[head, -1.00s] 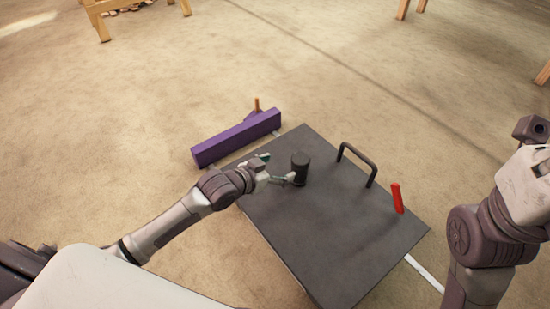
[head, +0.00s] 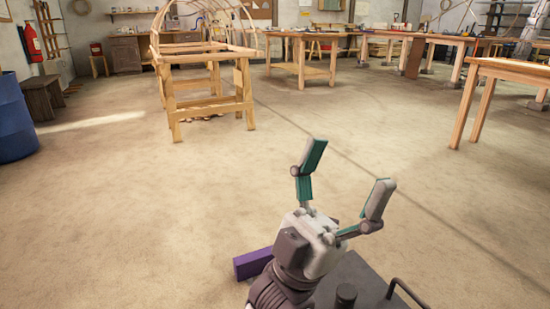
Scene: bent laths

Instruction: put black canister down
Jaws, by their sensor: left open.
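The black canister (head: 345,297) stands on the dark flat-topped platform (head: 372,270) at the bottom of the head view. Only its upper part shows above the picture's lower edge. My left gripper (head: 345,172) is raised above and beyond the platform. Its two fingers with green pads are spread wide and nothing is between them. It is apart from the canister. My right gripper is not in view.
A black handle (head: 408,292) rises from the platform to the right of the canister. A purple block (head: 252,263) lies at the platform's left. Wooden trestles (head: 205,92) and workbenches (head: 490,70) stand farther back. The floor between is clear.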

